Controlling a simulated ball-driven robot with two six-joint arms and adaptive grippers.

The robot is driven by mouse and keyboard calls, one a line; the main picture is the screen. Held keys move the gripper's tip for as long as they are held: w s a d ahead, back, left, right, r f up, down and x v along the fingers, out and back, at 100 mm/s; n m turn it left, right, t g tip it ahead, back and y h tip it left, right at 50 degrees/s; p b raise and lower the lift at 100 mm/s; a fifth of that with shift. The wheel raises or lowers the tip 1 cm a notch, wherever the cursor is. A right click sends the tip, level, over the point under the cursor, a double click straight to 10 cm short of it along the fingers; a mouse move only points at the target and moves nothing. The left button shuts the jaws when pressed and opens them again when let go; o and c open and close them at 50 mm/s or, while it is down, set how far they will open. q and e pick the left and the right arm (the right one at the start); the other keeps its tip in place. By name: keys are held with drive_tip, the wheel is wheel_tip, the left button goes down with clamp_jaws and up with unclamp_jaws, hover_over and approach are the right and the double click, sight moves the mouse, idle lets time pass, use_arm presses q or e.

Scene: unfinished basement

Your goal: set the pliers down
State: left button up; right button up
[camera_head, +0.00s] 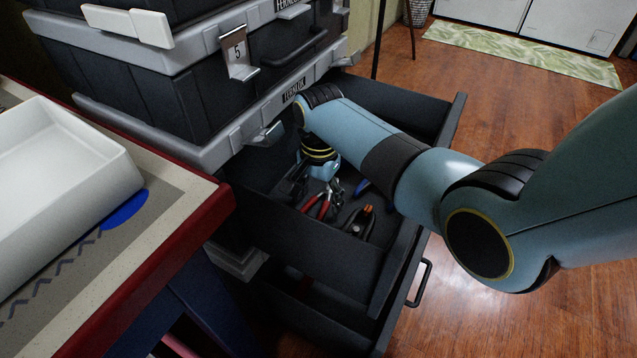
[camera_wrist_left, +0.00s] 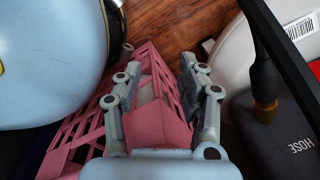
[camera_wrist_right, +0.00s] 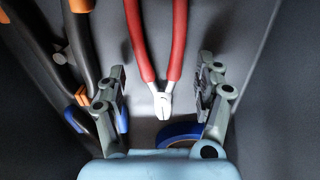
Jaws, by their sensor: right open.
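The pliers (camera_wrist_right: 160,102), with red handles and bare metal jaws, lie on the floor of the open dark drawer (camera_head: 310,240). Their red handles also show in the head view (camera_head: 321,207). My right gripper (camera_wrist_right: 161,75) is open, its fingers apart on either side of the pliers in the right wrist view, with no visible contact. In the head view my right arm reaches down into the drawer and hides part of its inside. My left gripper (camera_wrist_left: 158,68) is open above a pink perforated basket (camera_wrist_left: 150,120), outside the head view.
Black-and-orange tools (camera_wrist_right: 60,50) and a blue ring (camera_wrist_right: 182,132) lie near the pliers. The drawer's walls are close around. Stacked toolboxes (camera_head: 200,95) stand above its back left. A table with a white tray (camera_head: 65,165) is at left.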

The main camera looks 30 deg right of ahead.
sight(319, 207)
wheel_tip(319, 207, up, 6)
drive_tip(key=p, duration=0.3)
drive_tip(key=shift+w+r, duration=0.1)
drive_tip(key=shift+r, duration=0.05)
use_arm(q)
drive_tip(key=s+a+f, duration=0.1)
drive_tip(key=s+f, duration=0.2)
drive_tip(key=s, duration=0.6)
drive_tip(key=shift+a, duration=0.35)
use_arm(e)
drive_tip(key=shift+r, duration=0.35)
use_arm(q)
drive_tip(key=shift+w+r+p, duration=0.1)
drive_tip(key=shift+p, duration=0.3)
use_arm(e)
drive_tip(key=shift+d+r, duration=0.1)
